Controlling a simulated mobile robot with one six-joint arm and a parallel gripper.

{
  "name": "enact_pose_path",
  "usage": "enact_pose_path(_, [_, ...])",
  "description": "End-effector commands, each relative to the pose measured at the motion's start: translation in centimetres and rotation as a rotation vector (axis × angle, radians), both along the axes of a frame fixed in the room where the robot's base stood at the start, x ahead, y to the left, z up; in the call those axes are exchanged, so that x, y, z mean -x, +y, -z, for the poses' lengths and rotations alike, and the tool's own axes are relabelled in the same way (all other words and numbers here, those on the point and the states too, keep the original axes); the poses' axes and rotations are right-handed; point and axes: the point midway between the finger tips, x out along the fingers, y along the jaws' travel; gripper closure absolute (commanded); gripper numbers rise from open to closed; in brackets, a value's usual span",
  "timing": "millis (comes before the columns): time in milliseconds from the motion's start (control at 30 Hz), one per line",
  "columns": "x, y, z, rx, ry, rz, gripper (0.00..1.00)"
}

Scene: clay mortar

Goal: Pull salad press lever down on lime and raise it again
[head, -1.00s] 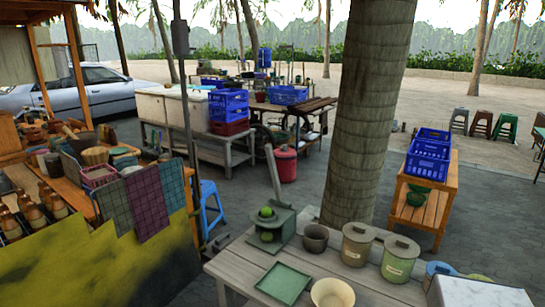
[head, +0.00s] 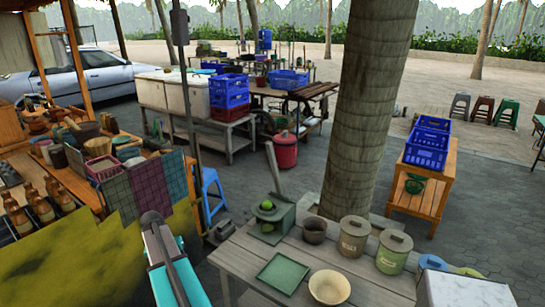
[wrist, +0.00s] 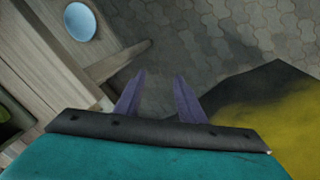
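The green salad press (head: 272,224) stands on the grey wooden table, left of the tree trunk. Its lever (head: 273,168) is raised, leaning up and slightly left. A green lime (head: 266,205) sits at the press's upper part, and another green round shape shows lower down inside the frame. My teal arm reaches in from the bottom edge of the head view, left of the table and apart from the press. My gripper (wrist: 159,76) shows in the wrist view with two purple fingers apart and nothing between them. The press is not clearly visible in the wrist view.
On the table are a green square tray (head: 282,272), a cream bowl (head: 329,287), a dark pot (head: 314,230) and lidded canisters (head: 353,237). The yellow-draped stall (head: 80,265) is at left. A blue stool (head: 212,190) stands behind. Paving (wrist: 210,50) lies below my gripper.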

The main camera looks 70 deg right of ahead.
Motion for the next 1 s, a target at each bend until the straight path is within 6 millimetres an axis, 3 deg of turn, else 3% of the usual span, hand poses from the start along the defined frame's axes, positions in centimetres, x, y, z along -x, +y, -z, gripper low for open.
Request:
enact_pose_path(33, [0.1,-2.4,-2.6,0.017,-0.013,0.039,0.64])
enact_pose_path(100, [0.6,-5.1,-5.3,0.039,-0.028,0.089,0.64])
enact_pose_path(267, [2.5,-11.0,-11.8,0.087,-0.059,0.205,0.64])
enact_pose_path(500, [7.0,-19.2,-22.0,0.162,-0.103,0.380,0.64])
enact_pose_path(800, [14.9,-27.5,-35.5,0.260,-0.155,0.599,0.64])
enact_pose_path(1000, [20.3,-31.0,-43.1,0.316,-0.181,0.721,0.64])
